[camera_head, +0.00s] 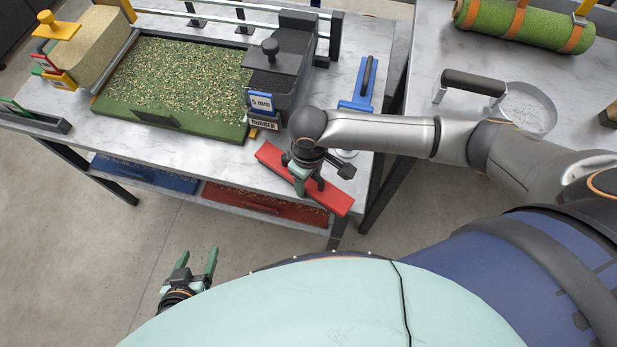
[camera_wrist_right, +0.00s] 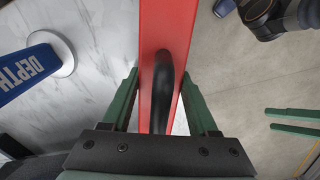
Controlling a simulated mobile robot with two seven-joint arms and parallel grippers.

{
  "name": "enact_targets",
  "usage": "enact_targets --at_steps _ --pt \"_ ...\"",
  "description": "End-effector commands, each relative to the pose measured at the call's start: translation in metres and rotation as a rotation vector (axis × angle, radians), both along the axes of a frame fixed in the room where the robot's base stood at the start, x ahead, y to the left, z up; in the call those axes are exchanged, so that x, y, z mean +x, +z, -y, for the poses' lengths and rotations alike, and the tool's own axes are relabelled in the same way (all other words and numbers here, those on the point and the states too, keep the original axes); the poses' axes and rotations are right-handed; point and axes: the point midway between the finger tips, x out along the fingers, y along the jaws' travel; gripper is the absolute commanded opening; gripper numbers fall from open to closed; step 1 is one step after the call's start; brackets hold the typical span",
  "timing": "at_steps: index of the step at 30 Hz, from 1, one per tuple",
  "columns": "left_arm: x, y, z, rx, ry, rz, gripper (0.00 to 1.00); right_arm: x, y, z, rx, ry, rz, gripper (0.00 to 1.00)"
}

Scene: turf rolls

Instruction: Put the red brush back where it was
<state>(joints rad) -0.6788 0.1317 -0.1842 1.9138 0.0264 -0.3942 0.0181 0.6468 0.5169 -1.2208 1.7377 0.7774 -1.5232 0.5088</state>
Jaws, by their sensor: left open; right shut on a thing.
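The red brush (camera_head: 270,158) is a long red bar with a black arched handle (camera_wrist_right: 163,80). It lies at a slant over the table's front right corner in the head view, its right end at or past the edge. My right gripper (camera_head: 303,186) is above it, shut on the handle; the red bar (camera_wrist_right: 178,28) runs between its green fingers in the right wrist view. Whether the brush touches the tabletop, I cannot tell. My left gripper (camera_head: 198,258) is open and empty, low in front of the table.
A green granule tray (camera_head: 170,125), a dark hopper (camera_head: 280,80) and a blue tool (camera_head: 365,80) stand on the table (camera_head: 215,155). Blue and red trays (camera_head: 265,204) sit on the shelf below. A second table (camera_head: 430,60) holds a turf roll (camera_head: 525,22) and a round pan (camera_head: 530,110).

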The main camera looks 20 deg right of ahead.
Motion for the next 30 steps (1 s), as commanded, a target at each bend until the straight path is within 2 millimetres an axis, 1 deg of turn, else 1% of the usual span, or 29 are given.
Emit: enact_targets --at_steps 6,9,10,17,18,26,29,30 --pt "0.000 0.000 0.000 0.000 0.000 0.001 0.71 0.000 0.001 0.000 0.001 0.000 0.002 0.00" --pt "0.000 0.001 0.000 0.000 0.000 0.001 0.71 0.000 -0.002 0.000 0.001 0.000 0.001 0.00" --pt "0.000 0.001 0.000 0.000 0.000 0.001 0.71 0.000 -0.002 0.000 0.000 0.000 0.000 0.62" --pt "0.000 0.001 0.000 0.000 0.000 0.001 0.71 0.000 -0.002 0.000 0.000 0.000 0.000 0.88" --pt "0.000 0.001 0.000 0.000 0.000 0.001 0.71 0.000 -0.002 0.000 0.000 0.000 0.000 0.90" --pt "0.000 0.000 0.000 0.000 0.000 0.001 0.71 0.000 0.000 0.000 0.000 0.000 0.001 0.90" --pt "0.000 0.002 0.000 0.000 0.000 0.001 0.71 0.001 0.009 -0.001 0.002 0.001 0.003 0.90" --pt "0.001 0.003 0.000 0.000 0.000 0.001 0.71 0.001 0.015 -0.001 0.002 0.000 0.003 0.90"
